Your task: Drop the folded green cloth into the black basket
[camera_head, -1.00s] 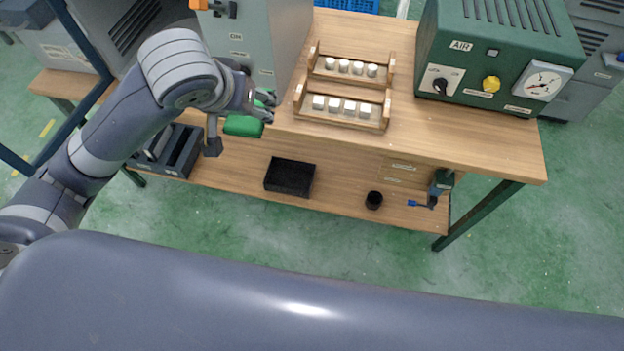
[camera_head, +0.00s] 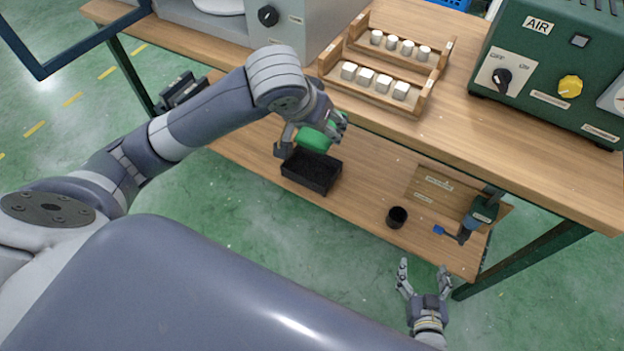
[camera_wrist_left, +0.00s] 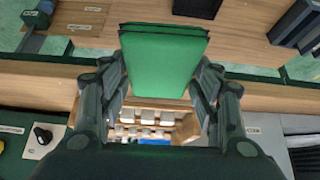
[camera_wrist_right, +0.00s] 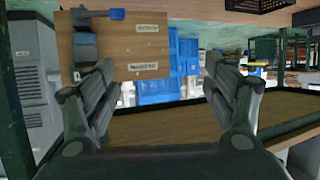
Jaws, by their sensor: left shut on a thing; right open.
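The folded green cloth (camera_head: 314,139) is held in my left gripper (camera_head: 318,128), which is shut on it. In the head view the cloth shows just above the black basket (camera_head: 311,171), which stands on the lower shelf. In the left wrist view the cloth (camera_wrist_left: 160,62) hangs flat between the fingers (camera_wrist_left: 158,95), with a dark edge at its top. The basket also shows partly behind it (camera_wrist_left: 197,8). My right gripper (camera_head: 424,279) is open and empty near the right front of the lower shelf. Its spread fingers show in the right wrist view (camera_wrist_right: 158,85).
A small black cup (camera_head: 397,217) and a blue-handled tool (camera_head: 452,235) are on the lower shelf to the right. A wooden rack (camera_head: 385,72) with white blocks and a green AIR box (camera_head: 545,70) stand on the upper table. The table's front edge overhangs the shelf.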

